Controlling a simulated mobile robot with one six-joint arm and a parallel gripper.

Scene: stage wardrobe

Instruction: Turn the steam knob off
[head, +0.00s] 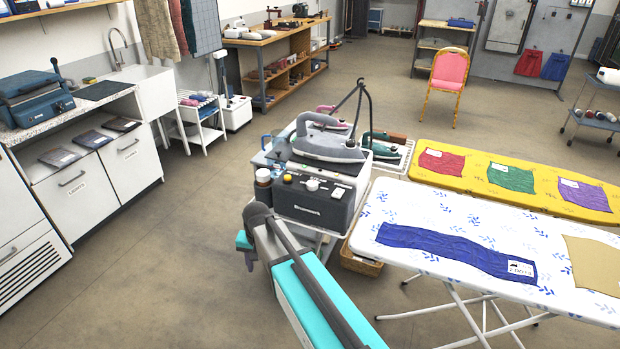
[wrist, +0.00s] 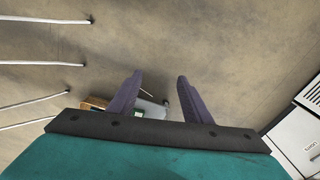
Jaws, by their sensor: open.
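A dark grey steam station (head: 312,204) stands on a white trolley, with a grey iron (head: 330,143) resting on top. The knob is not seen in the wrist view.
A white ironing board (head: 395,205) with a blue cloth (head: 455,250) is to the right of the trolley; its legs reach the floor. A yellow board (head: 455,182) lies behind it. White cabinets (head: 90,185) line the left. Open floor lies between cabinets and trolley.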

